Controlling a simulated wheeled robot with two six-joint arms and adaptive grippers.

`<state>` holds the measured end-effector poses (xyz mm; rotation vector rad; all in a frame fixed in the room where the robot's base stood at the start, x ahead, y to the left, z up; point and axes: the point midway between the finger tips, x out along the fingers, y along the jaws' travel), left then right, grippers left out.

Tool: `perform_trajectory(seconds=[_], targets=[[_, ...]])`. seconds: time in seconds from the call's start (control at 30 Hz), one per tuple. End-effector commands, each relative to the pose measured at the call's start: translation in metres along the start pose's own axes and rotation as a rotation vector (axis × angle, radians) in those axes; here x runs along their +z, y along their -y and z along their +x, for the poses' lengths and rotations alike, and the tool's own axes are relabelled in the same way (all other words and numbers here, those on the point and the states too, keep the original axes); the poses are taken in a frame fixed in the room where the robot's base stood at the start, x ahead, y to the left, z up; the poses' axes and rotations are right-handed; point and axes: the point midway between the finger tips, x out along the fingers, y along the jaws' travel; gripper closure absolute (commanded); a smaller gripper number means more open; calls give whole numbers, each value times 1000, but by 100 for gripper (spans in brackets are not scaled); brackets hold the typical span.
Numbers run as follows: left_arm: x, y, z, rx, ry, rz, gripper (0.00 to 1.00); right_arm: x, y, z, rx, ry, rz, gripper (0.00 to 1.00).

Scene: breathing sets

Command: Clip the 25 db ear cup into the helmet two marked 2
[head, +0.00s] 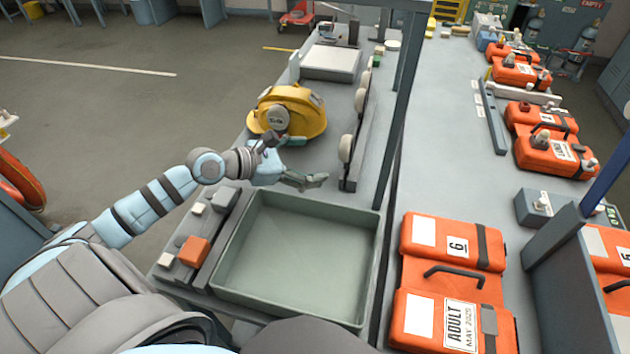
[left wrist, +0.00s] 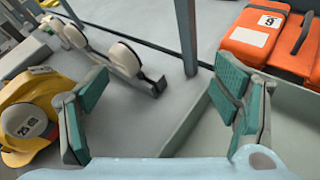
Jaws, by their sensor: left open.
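A yellow helmet (head: 309,119) lies on the left bench, beyond my left gripper. A grey ear cup (head: 275,118) sits against the helmet's near side; in the left wrist view this ear cup (left wrist: 22,118) bears a label that reads 25. I cannot tell whether it is fully clipped in. No helmet number is readable. My left gripper (head: 300,163) is open and empty, just in front of the helmet, above the bench; its teal fingers stand wide apart in the left wrist view (left wrist: 158,115). My right gripper is not in view.
A dark rack (head: 352,165) with pale ear cups (head: 346,148) stands right of the helmet. An empty green-grey tray (head: 300,255) is near me. A grey post (head: 400,110) rises by the rack. Orange cases (head: 455,310) stand on the right bench.

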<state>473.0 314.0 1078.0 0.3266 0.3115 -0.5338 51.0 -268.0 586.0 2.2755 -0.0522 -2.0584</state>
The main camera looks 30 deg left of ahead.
Motion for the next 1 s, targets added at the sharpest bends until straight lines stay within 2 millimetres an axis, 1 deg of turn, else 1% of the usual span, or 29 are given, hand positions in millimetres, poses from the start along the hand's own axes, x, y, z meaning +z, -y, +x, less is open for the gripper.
perform_trajectory(seconds=[0.03,0.1,0.2,0.3,0.43,1.0], targets=[[0,13,-1,-28,5,11,19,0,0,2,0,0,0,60],[1,29,-4,-65,13,27,19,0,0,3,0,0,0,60],[4,46,-7,-104,23,43,19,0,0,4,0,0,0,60],[5,55,-9,-125,29,51,19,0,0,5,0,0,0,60],[6,58,-9,-133,32,54,19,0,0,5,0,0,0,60],[6,57,-9,-131,31,53,19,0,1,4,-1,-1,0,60]])
